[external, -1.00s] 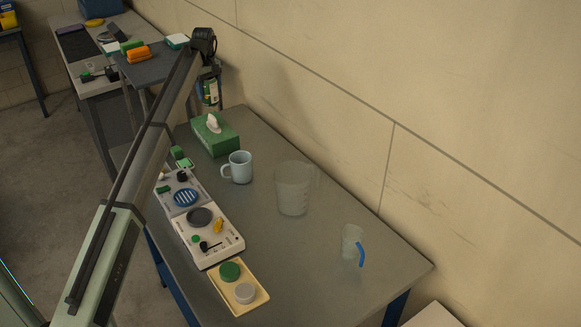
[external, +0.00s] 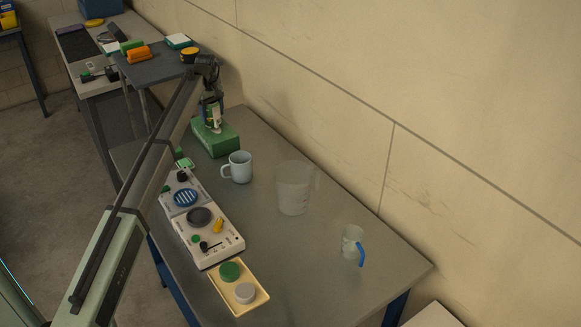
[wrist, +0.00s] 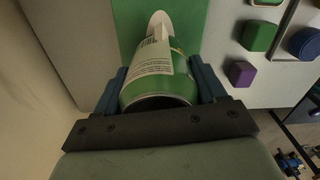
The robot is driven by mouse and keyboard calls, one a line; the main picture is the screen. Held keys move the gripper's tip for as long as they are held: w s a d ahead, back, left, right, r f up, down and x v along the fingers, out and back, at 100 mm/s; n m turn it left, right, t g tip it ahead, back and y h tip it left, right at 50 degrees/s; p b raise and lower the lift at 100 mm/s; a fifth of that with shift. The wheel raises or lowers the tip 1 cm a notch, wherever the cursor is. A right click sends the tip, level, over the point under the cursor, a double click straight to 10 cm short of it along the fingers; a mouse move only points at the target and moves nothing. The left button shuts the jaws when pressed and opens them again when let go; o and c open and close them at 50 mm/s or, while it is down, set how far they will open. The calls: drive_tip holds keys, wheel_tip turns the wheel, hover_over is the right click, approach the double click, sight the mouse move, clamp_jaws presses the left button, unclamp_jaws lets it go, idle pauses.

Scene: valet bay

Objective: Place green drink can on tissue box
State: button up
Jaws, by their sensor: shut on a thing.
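The green drink can (wrist: 155,80) with a white label is held between the two fingers of my gripper (wrist: 163,92) in the wrist view. In the external view my gripper (external: 211,98) is over the green tissue box (external: 222,142), with the can (external: 214,115) low in its fingers and in front of the box's white tissue. I cannot tell whether the can touches the box. In the wrist view the green box top (wrist: 200,20) and the white tissue tip (wrist: 159,20) show beyond the can.
A light blue mug (external: 238,167) stands just right of the box. A clear measuring jug (external: 293,190) and a small clear cup (external: 352,242) stand further along the grey table. White panels with dials (external: 208,226) line the near edge. The wall is close behind.

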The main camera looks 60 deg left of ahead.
drive_tip(key=shift+f, duration=0.1)
drive_tip(key=o, duration=1.3)
wheel_tip(320, 180, up, 12)
drive_tip(key=shift+r, duration=0.15)
